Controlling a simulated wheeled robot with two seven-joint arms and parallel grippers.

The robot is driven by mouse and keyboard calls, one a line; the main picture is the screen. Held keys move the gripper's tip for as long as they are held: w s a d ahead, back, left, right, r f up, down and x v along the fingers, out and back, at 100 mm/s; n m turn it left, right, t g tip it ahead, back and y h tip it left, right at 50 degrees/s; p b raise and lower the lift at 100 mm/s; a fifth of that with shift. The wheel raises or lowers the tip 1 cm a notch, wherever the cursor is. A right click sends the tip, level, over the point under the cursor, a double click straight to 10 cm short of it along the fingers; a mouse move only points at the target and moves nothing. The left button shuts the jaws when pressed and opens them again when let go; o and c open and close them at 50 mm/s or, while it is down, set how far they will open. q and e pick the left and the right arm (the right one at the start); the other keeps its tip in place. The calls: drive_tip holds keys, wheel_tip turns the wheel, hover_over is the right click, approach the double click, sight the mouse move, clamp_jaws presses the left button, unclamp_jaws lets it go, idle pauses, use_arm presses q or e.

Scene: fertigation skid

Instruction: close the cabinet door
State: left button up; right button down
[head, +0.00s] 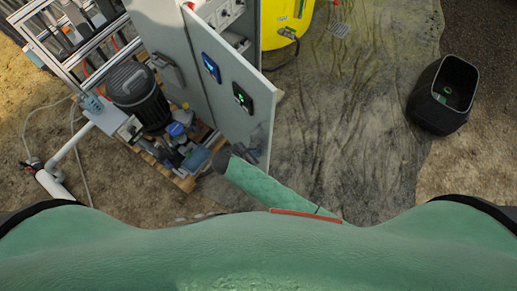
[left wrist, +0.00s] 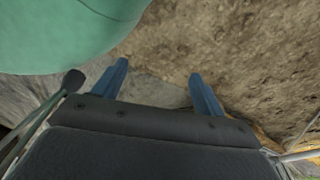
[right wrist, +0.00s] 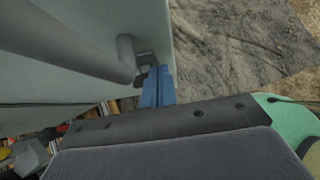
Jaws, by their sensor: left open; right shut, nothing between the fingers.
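The cabinet door (head: 225,85) is a pale grey panel standing ajar, with a blue display and a green-lit display on its outer face. Behind its top edge the cabinet's inside (head: 228,14) shows. My right gripper (head: 254,151) is low against the door's outer face, near its free edge; shadow blurs it there. In the right wrist view my right gripper (right wrist: 159,75) is shut and empty, close beside the end of a grey bar handle (right wrist: 126,58) on the door (right wrist: 70,75). Contact is unclear. My left gripper (left wrist: 158,72) is open and empty over bare ground.
A dark pump motor (head: 137,92) and pipework stand on a wooden pallet left of the door. A yellow tank (head: 285,20) stands behind the cabinet. A black bin (head: 443,95) is at far right. Wet ground (head: 340,120) right of the door is free.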

use_arm(q)
drive_tip(key=shift+s+a+f, duration=0.1)
drive_tip(key=shift+s, duration=0.45)
drive_tip(key=shift+s+a+f, duration=0.1)
drive_tip(key=shift+s, duration=0.4)
